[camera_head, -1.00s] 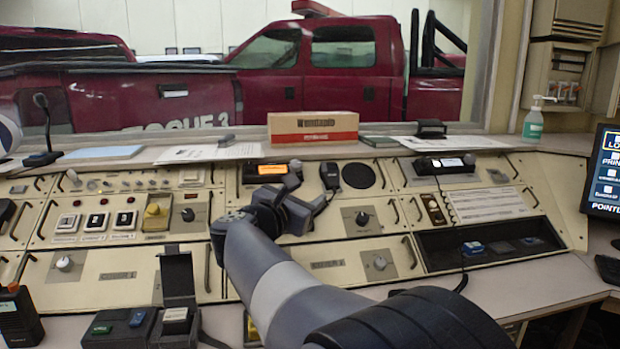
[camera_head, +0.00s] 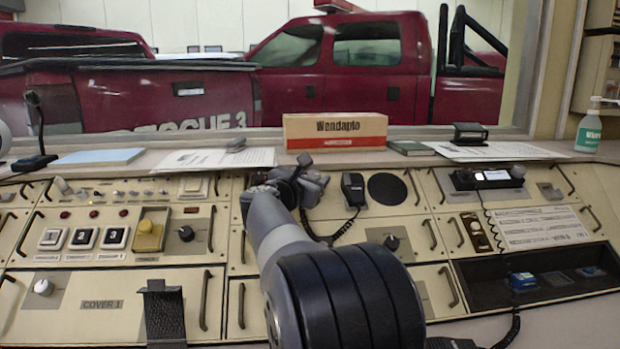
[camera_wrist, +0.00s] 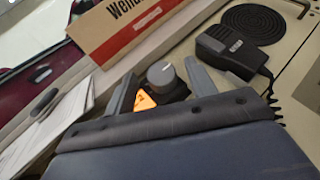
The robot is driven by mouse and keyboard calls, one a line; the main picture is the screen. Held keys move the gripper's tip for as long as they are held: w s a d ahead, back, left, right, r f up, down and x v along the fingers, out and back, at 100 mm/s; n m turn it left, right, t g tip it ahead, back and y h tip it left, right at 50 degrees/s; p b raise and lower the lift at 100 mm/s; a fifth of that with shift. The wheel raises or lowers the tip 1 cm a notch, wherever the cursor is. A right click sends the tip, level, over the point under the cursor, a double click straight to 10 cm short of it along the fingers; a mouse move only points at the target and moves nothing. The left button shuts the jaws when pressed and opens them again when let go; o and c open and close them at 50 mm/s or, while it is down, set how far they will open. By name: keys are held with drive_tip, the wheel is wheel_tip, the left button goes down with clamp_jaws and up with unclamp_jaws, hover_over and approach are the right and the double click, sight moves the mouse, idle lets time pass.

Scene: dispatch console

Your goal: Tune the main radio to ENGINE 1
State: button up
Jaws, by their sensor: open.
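The main radio's grey round knob (camera_wrist: 161,74) shows in the wrist view, with part of its lit orange display (camera_wrist: 144,101) beside it. My gripper (camera_wrist: 160,82) is open, with one finger on each side of the knob. I cannot tell whether either finger touches it. In the head view my gripper (camera_head: 298,174) is at the radio's place on the upper console panel and hides its face and display. The channel text cannot be read in either view.
A handset microphone (camera_head: 353,190) on a coiled cord and a round speaker (camera_head: 387,189) are right of my gripper. A cardboard box (camera_head: 335,131) stands on the ledge behind. Another radio (camera_head: 488,178) is further right. A raised black holder (camera_head: 164,312) stands at front left.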

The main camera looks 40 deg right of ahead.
drive_tip(key=shift+c, duration=0.5)
drive_tip(key=c, duration=0.9)
drive_tip(key=shift+o, duration=0.2)
